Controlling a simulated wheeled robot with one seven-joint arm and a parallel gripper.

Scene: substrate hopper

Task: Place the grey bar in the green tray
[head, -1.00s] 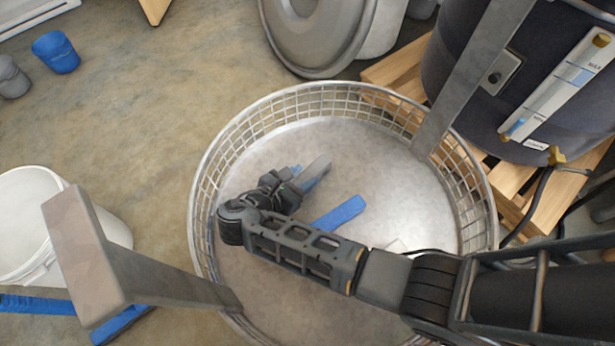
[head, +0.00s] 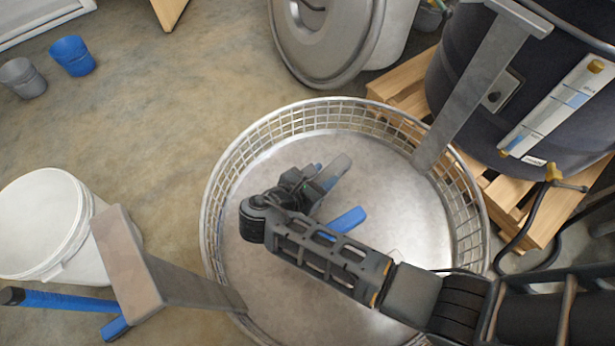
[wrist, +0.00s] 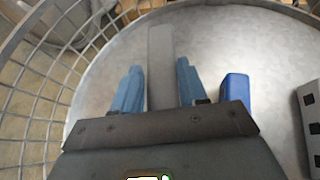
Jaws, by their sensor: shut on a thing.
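The grey bar (head: 337,170) is a flat, light grey strip between the blue fingers of my gripper (head: 326,181), inside the round wire-walled basket. In the wrist view, the bar (wrist: 161,65) stands lengthwise between the two blue fingertips of my gripper (wrist: 158,88), which is shut on it. The bar's far end points away from my wrist. I cannot tell how high the bar is above the basket floor. No green tray shows in either view.
The basket (head: 213,215) has a pale metal floor. A blue block (head: 348,218) lies there, right of my gripper; it also shows in the wrist view (wrist: 236,92). Uprights (head: 480,90) and a white bucket (head: 45,225) flank the basket.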

